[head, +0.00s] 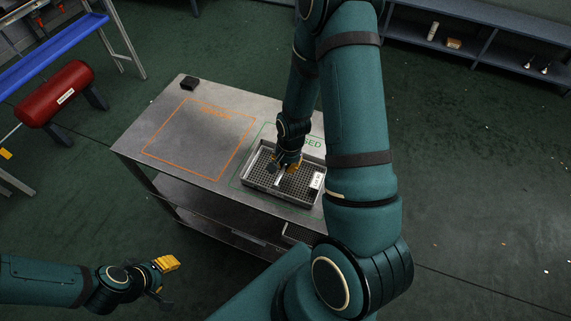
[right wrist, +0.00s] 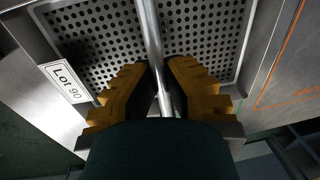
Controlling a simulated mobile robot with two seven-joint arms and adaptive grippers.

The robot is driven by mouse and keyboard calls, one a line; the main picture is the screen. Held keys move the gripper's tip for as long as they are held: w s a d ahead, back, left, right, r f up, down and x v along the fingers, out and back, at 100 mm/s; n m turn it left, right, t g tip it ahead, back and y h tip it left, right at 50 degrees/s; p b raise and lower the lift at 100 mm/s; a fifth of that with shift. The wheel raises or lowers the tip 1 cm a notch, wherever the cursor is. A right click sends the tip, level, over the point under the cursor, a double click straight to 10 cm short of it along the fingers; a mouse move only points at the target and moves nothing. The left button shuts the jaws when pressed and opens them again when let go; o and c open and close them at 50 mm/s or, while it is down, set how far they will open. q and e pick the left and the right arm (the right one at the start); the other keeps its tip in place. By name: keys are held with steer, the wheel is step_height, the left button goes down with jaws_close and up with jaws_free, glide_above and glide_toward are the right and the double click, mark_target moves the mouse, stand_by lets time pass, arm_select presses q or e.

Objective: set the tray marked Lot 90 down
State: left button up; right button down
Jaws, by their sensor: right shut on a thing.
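The grey perforated tray marked Lot 90 (head: 299,190) is at the green outlined area (head: 238,180) on the metal table's right part. Its white label shows in the right wrist view (right wrist: 67,83). My right gripper (head: 288,160) is over the middle of the tray. In the right wrist view its yellow fingers (right wrist: 158,75) are shut on the tray's handle bar (right wrist: 151,32). The tray looks level; I cannot tell whether its underside touches the tabletop. My left gripper (head: 163,276) is low at the left, away from the table; its jaw opening is unclear.
An orange outlined area (head: 203,137) on the table is empty. A small black block (head: 189,83) sits at the far left corner. Another tray (head: 298,234) shows on the shelf below. My right arm hides part of the table.

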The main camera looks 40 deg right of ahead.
mark_target(289, 177)
steer(key=c, duration=1.1)
jaws_free()
steer(key=shift+c, duration=0.2)
steer(key=shift+r, duration=0.1)
step_height(289, 177, up, 12)
steer(key=s+p, duration=0.1)
steer(key=p, duration=0.1)
steer(key=a+f+n+y, duration=0.1)
steer(key=a+f+n, duration=0.2)
steer(key=a, duration=0.4)
steer(key=s+a+f+n+y, duration=0.1)
steer(key=a+f+n, duration=0.3)
steer(key=a, duration=0.4)
steer(key=s+a+f+n+t+y, duration=0.1)
steer(key=a+f+n, duration=0.2)
steer(key=a, duration=0.5)
steer(key=shift+s+f+n, duration=0.25)
steer(key=shift+f+n, duration=0.05)
steer(key=shift+f, duration=0.6)
